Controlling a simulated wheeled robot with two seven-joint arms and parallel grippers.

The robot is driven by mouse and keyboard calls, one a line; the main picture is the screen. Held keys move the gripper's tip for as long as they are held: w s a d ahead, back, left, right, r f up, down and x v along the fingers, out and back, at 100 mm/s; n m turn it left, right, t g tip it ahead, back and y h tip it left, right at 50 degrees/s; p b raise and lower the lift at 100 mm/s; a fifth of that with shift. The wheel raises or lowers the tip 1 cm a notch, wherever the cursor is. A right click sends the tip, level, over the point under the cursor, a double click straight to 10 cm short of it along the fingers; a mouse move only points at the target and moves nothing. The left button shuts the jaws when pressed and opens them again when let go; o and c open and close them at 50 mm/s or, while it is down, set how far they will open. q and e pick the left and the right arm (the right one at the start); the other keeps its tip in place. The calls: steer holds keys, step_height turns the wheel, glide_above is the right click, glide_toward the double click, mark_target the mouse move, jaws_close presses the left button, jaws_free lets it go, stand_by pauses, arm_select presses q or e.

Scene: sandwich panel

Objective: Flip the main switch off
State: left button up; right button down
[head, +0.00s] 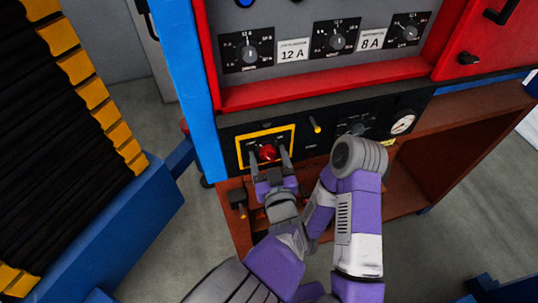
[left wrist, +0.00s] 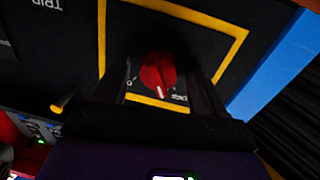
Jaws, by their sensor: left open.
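The main switch is a red rotary knob (head: 267,152) inside a yellow square frame (head: 240,155) on the black lower panel. In the left wrist view the red knob (left wrist: 158,70) shows a white mark at its lower end, with small lettering around it too blurred to read surely. My left gripper (head: 270,163) is open, its two dark fingers on either side of the knob. In the left wrist view the fingers of my left gripper (left wrist: 160,88) flank the knob; I cannot tell whether either touches it. My right gripper does not show.
Right of the switch are a small yellow toggle (head: 314,125) and a round gauge (head: 403,123). Black dials (head: 335,40) sit above in the red-framed panel. A brown open shelf (head: 455,152) lies below right. A blue post (head: 185,75) stands left of the panel.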

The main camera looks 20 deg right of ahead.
arm_select(q)
steer(key=shift+s, duration=0.1)
steer(key=shift+c, duration=0.3)
steer(key=c, duration=1)
steer(key=n+b, duration=0.1)
steer(key=b, duration=0.1)
steer(key=shift+f+n+b, duration=0.25)
steer(key=shift+n+b, duration=0.05)
steer(key=shift+n, duration=0.1)
steer(key=shift+r+n+b, duration=0.15)
steer(key=shift+n+b, duration=0.4)
steer(key=shift+n, duration=0.05)
steer(key=o, duration=1.1)
steer(key=shift+c, duration=0.2)
